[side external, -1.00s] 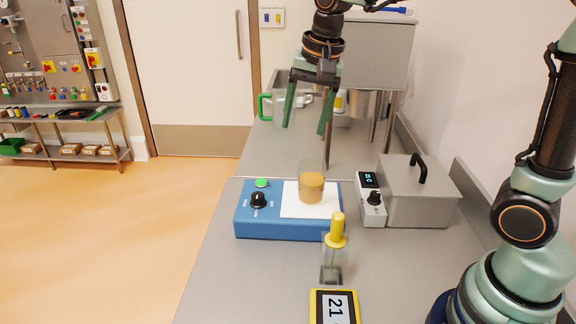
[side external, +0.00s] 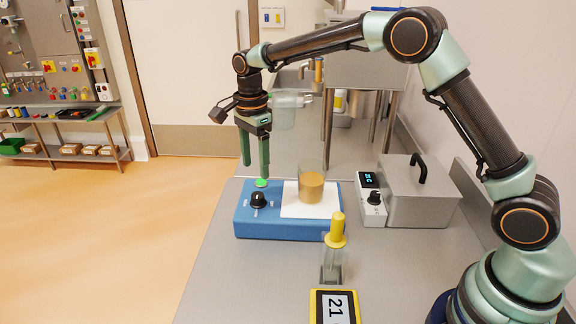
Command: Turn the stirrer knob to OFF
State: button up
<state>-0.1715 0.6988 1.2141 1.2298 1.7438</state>
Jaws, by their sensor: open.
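The stirrer is a blue box (side external: 285,229) on the steel bench, with a black knob (side external: 258,200) on the left of its top and small white marks around the knob. A lit green button (side external: 261,183) sits behind the knob. My gripper (side external: 255,175) is open and points down, above the back left of the stirrer. Its right finger ends just over the green button in the picture, and its left finger ends farther back. Nothing is between the fingers. The knob is in full view, in front of the fingers and apart from them. The mark labels are too small to read.
A glass beaker of tan liquid (side external: 311,187) stands on the stirrer's white plate (side external: 291,209). A yellow-topped vessel (side external: 337,232) and a yellow display (side external: 334,306) are in front. A grey lidded bath (side external: 416,197) is to the right. Bare bench (side external: 225,285) lies at front left.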

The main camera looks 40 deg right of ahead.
aim_at(258, 195)
notch_tip(258, 195, down, 9)
jog(key=shift+r, duration=0.15)
grip_shut()
